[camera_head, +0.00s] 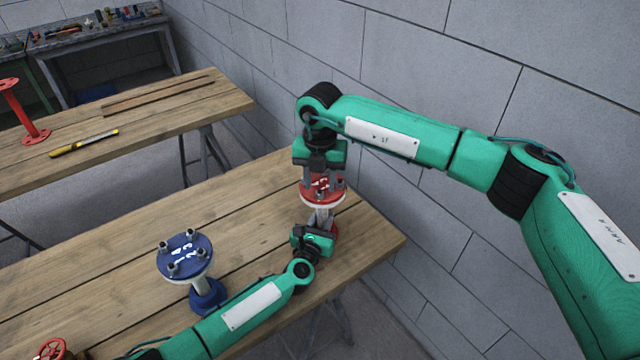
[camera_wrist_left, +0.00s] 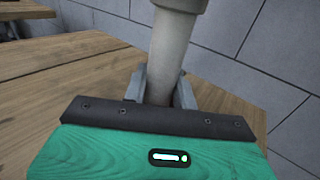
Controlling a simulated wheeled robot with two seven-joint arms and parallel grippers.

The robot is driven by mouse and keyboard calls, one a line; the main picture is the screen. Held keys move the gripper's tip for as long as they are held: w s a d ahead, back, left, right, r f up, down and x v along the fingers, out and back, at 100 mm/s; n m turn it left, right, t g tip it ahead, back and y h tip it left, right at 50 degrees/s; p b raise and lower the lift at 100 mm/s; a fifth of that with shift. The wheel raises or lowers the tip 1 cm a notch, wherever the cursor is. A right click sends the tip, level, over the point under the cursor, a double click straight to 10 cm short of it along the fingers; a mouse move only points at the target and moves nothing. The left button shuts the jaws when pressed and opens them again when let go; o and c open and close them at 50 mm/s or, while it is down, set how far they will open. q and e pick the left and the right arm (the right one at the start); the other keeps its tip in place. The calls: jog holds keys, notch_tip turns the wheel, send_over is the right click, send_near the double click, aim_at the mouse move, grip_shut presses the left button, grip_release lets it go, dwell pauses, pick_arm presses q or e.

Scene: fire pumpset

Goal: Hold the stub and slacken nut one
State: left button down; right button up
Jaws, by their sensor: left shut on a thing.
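The stub with a red top flange (camera_head: 325,198) stands upright near the table's right end. Its top shows white marks and several nuts or bolts. My left gripper (camera_head: 322,226) is shut on its pale pipe below the flange. In the left wrist view the pipe (camera_wrist_left: 171,45) stands between the two grey fingers (camera_wrist_left: 160,90). My right gripper (camera_head: 319,172) points down just above the red flange, at its far side. Its fingertips and any nut between them are hidden or too small to tell.
A similar stub with a blue flange (camera_head: 184,257) stands on the wooden table (camera_head: 110,270) to the left. A red handwheel (camera_head: 52,349) is at the lower left. A second table (camera_head: 190,110) behind holds a red stub (camera_head: 20,110) and a yellow-handled tool (camera_head: 84,143). A block wall (camera_head: 440,210) rises close behind.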

jog(key=shift+f, duration=0.75)
grip_shut()
